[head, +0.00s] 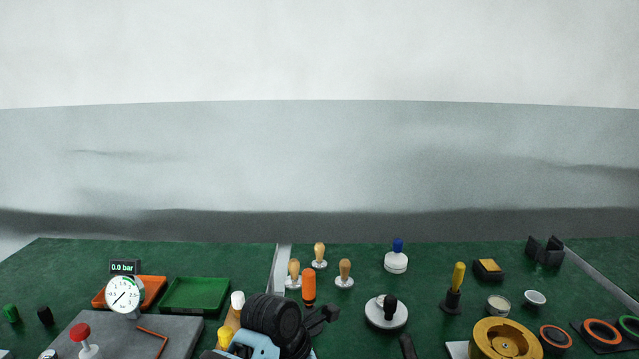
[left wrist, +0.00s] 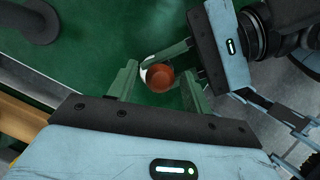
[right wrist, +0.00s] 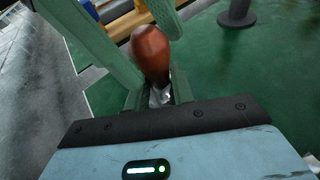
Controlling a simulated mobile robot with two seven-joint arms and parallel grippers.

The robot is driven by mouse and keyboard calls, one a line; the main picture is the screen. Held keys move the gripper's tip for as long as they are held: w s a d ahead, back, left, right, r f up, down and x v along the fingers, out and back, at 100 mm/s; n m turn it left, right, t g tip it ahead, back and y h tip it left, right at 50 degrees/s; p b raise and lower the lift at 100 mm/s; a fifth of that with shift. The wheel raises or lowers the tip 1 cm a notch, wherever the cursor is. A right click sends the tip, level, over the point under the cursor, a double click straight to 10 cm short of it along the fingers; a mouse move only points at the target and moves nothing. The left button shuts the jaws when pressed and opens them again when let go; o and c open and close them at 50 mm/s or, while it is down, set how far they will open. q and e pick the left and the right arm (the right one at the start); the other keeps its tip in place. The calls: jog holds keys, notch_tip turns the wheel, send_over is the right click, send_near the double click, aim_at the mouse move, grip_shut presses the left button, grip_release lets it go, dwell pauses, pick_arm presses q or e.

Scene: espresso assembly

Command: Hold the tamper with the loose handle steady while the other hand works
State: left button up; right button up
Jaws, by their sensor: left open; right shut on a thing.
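The tamper's handle (right wrist: 151,52) is reddish brown and rounded, with a silver collar below it, in the right wrist view. My right gripper (right wrist: 160,95) is shut on the tamper low down, around its silver part. The handle stands up out of these jaws; the base is hidden. In the left wrist view the tamper (left wrist: 160,79) shows nearly end-on as a reddish-brown disc with a white edge. My left gripper (left wrist: 158,74) is open, with its fingers on either side of the handle. I cannot clearly make out the held tamper in the head view.
In the head view, wooden-handled tools (head: 344,270) and an upright orange handle (head: 308,286) stand near my arm. A green tray (head: 195,294) and a gauge (head: 123,295) are at left. A brass-coloured round part (head: 503,341) is at right.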

jog(key=shift+s+f, duration=0.2)
jog(key=shift+f, duration=0.35)
pick_arm(q)
jog(key=shift+v, duration=2.45)
jog(key=shift+a, duration=0.1)
jog(key=v, duration=1.2)
pick_arm(e)
jog(key=shift+d, duration=0.1)
jog(key=o, duration=0.8)
jog(key=shift+o, duration=0.2)
jog(key=v, duration=0.8)
jog(key=r+v, duration=0.1)
jog(key=v, duration=0.3)
jog(key=shift+w+r, duration=0.1)
jog(key=shift+w, duration=0.05)
